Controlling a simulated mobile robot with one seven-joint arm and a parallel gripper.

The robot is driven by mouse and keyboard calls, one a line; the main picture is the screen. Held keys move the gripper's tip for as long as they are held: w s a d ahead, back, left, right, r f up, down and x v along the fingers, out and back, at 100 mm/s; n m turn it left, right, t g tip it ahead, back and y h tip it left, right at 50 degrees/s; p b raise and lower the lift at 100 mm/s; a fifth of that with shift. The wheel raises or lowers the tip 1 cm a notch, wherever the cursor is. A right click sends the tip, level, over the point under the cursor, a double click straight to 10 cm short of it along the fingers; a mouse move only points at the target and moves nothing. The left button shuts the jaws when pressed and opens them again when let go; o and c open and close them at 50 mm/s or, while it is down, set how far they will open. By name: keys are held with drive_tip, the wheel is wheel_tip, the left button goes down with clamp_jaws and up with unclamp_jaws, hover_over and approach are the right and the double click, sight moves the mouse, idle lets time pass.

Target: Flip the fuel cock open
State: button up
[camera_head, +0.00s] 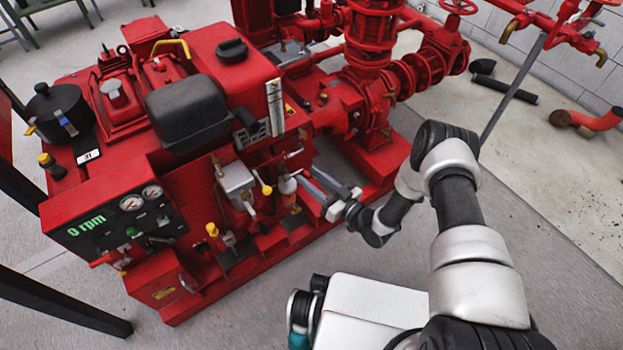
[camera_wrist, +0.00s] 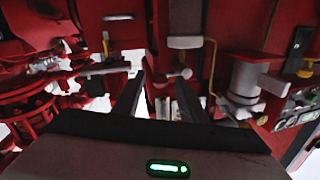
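The red pumpset engine (camera_head: 190,100) fills the left of the head view. On its near right side are small fittings: a yellow-tipped lever (camera_head: 265,188) and a pale, red-based fitting (camera_head: 287,184). I cannot tell for sure which is the fuel cock. My gripper (camera_head: 305,174) reaches in from the right, its fingers pointing at these fittings. In the wrist view my gripper (camera_wrist: 160,77) is open, with two dark fingers apart. A small pale knob-like end (camera_wrist: 183,73) shows near the right fingertip; contact cannot be told.
A grey metal box (camera_head: 238,185) sits left of the fittings. The control panel (camera_head: 125,215) reads 0 rpm. Red pump and flanged pipes (camera_head: 370,70) stand behind my gripper. The floor (camera_head: 555,130) on the right is mostly free, with a loose red pipe (camera_head: 595,121).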

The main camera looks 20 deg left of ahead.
sight(308, 173)
clamp_jaws()
drive_tip(key=shift+r, duration=0.1)
drive_tip(key=r+n+p, duration=0.1)
drive_tip(key=n, duration=0.1)
drive_tip(key=r+n+h+p, duration=0.1)
drive_tip(key=n, duration=0.1)
drive_tip(key=s+a+r+n+p, duration=0.1)
drive_tip(key=n, duration=0.2)
drive_tip(key=shift+r+h, duration=0.3)
drive_tip(key=shift+h, duration=0.1)
drive_tip(key=shift+s+a+r+n+t+h+p, duration=0.3)
drive_tip(key=shift+s+a+n+p, duration=0.2)
drive_tip(key=shift+n, duration=0.95)
drive_tip(key=shift+s+a+r+n+t+h+p, duration=0.15)
drive_tip(key=shift+s+a+r+n+h+p, duration=0.3)
drive_tip(key=shift+n, duration=1.05)
drive_tip(key=shift+s+a+r+n+t+h+p, duration=0.2)
drive_tip(key=shift+s+a+n, duration=0.4)
drive_tip(key=shift+n, duration=0.85)
drive_tip(key=shift+s+d, duration=0.1)
